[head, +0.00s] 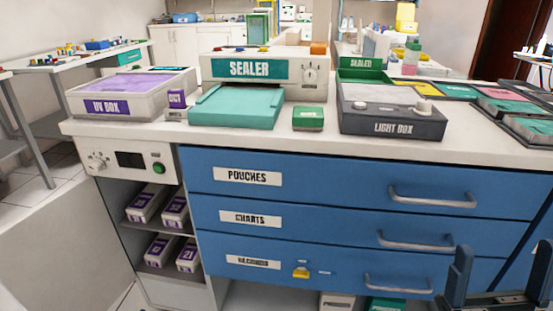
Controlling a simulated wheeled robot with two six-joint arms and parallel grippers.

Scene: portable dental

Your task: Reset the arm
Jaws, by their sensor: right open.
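My right gripper (503,262) is at the lower right of the head view, in front of the blue drawers. Its two dark fingers point up and stand wide apart, with nothing between them. My left gripper is not in view.
The white counter (290,146) holds a UV box (100,103), a sealer (250,92), a small green block (308,118), a light box (393,125) and several trays at right. Blue drawers (330,183) are below, all shut, with protruding handles (432,197). A shelf (150,230) holds several labelled boxes.

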